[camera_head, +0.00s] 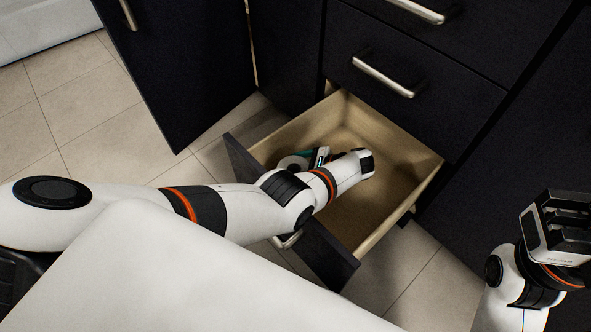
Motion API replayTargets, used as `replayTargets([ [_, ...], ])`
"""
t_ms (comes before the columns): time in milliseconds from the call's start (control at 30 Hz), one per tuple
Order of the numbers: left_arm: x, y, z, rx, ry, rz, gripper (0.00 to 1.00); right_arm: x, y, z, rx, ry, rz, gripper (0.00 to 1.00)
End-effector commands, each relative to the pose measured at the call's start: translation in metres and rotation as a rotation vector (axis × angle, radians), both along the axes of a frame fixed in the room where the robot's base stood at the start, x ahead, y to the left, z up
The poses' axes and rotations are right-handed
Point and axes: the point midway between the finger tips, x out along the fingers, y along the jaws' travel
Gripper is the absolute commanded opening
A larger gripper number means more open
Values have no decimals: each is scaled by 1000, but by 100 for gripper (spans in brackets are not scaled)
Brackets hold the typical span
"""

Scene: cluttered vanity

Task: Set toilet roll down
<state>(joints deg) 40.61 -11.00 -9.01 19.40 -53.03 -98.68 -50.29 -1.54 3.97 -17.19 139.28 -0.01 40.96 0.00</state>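The open drawer (414,190) has a pale wooden inside and a dark front. My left arm comes in from the left and reaches over the drawer front into it. The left gripper's fingers are hidden behind my own wrist, so their state does not show. A small whitish rounded thing (291,163) with teal and dark parts beside it shows in the drawer's left part, behind my forearm. It may be the toilet roll, but it is mostly covered and I cannot tell whether it is held. My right gripper (562,222) is at the right edge, away from the drawer; its finger gap is unclear.
A dark cabinet with closed drawers (420,75) stands behind the open drawer. A cabinet door (180,65) stands open at the left. Tiled floor (75,115) lies clear at the left. The drawer's right part looks empty.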

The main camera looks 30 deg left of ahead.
Motion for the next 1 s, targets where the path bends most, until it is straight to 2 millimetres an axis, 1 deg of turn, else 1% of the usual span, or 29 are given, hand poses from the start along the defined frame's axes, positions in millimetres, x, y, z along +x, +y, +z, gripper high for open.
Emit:
replayTargets([
  [333, 0, 0, -12, 1, 0, -1, 64, 0, 1, 1, -5, -24, -1, 28],
  [467, 0, 0, -12, 1, -1, 0, 64, -1, 1, 5, -7, -35, -1, 28],
  [500, 0, 0, -12, 1, 0, 0, 92, -1, 1, 6, -7, -40, -2, 28],
  [567, 0, 0, -12, 1, 0, 0, 100, -2, 1, 7, -5, -44, -2, 28],
  [767, 0, 0, -11, 1, 0, 0, 100, -2, 1, 8, -3, -44, -1, 28],
  [900, 0, 0, -3, 0, 0, 0, 100, -3, 0, 13, -1, -42, -1, 28],
  [1000, 1, -2, 6, -2, -1, 0, 100, 2, -1, 1, 4, 15, -1, 28],
])
